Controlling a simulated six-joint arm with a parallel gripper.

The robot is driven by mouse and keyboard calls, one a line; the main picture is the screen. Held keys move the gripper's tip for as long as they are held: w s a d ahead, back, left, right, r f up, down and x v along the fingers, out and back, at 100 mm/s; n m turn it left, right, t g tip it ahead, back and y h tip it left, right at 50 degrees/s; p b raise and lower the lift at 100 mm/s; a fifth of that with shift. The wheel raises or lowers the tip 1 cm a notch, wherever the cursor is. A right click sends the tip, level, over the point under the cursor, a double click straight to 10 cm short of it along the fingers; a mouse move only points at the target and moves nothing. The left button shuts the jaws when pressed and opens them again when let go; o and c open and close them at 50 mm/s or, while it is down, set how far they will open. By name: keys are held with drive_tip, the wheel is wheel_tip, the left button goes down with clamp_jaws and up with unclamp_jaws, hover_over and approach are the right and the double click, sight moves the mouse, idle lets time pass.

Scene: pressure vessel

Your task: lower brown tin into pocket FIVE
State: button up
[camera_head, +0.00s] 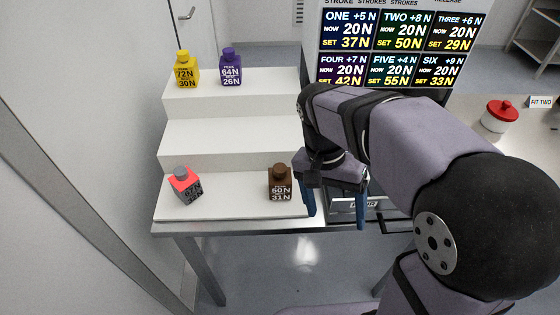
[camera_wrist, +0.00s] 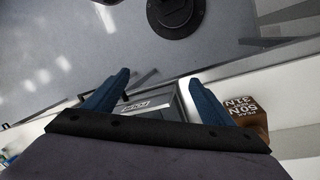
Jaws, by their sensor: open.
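The brown tin (camera_head: 280,185) stands upright on the lowest white step, at its right end. Its label reads 50N and 31N. It also shows in the wrist view (camera_wrist: 248,117) at the right, beside the right finger. My gripper (camera_head: 336,208) is open and empty, with blue fingers pointing down, to the right of the tin and apart from it in the head view. In the wrist view the open fingers (camera_wrist: 162,88) have a grey panel with a label plate between them. Pocket FIVE cannot be made out; my arm covers much of the bench behind the gripper.
A yellow tin (camera_head: 187,70) and a purple tin (camera_head: 231,68) stand on the top step. The middle step is bare. A board (camera_head: 395,45) lists numbered strokes. A red-lidded jar (camera_head: 499,115) is at right.

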drive_tip(key=w+a+r+m+t+p, duration=0.1)
drive_tip(key=w+a+r+p, duration=0.3)
drive_tip(key=w+r, duration=0.15)
drive_tip(key=r+m+t+y+p, duration=0.1)
drive_tip(key=r+m+t+p, duration=0.1)
drive_tip(key=p, duration=0.1)
hover_over(280, 167)
drive_tip(key=shift+s+a+f, duration=0.25)
drive_tip(key=shift+s+a, duration=0.1)
drive_tip(key=shift+s, duration=0.05)
drive_tip(key=shift+w+d+f+p, duration=0.1)
drive_tip(key=shift+f+p, duration=0.45)
drive_tip(key=shift+f, duration=0.7)
drive_tip(key=shift+w+d+f+p, duration=0.15)
drive_tip(key=shift+f+p, duration=0.45)
drive_tip(key=shift+f, duration=0.6)
drive_tip(key=shift+w+d+f+p, duration=0.1)
drive_tip(key=shift+f+p, duration=0.45)
drive_tip(key=shift+f, duration=0.7)
drive_tip(key=c, duration=1.7)
drive_tip(key=shift+r, duration=0.1)
wheel_tip(280, 167, up, 10)
drive_tip(key=b, duration=0.2)
drive_tip(key=shift+b, duration=0.4)
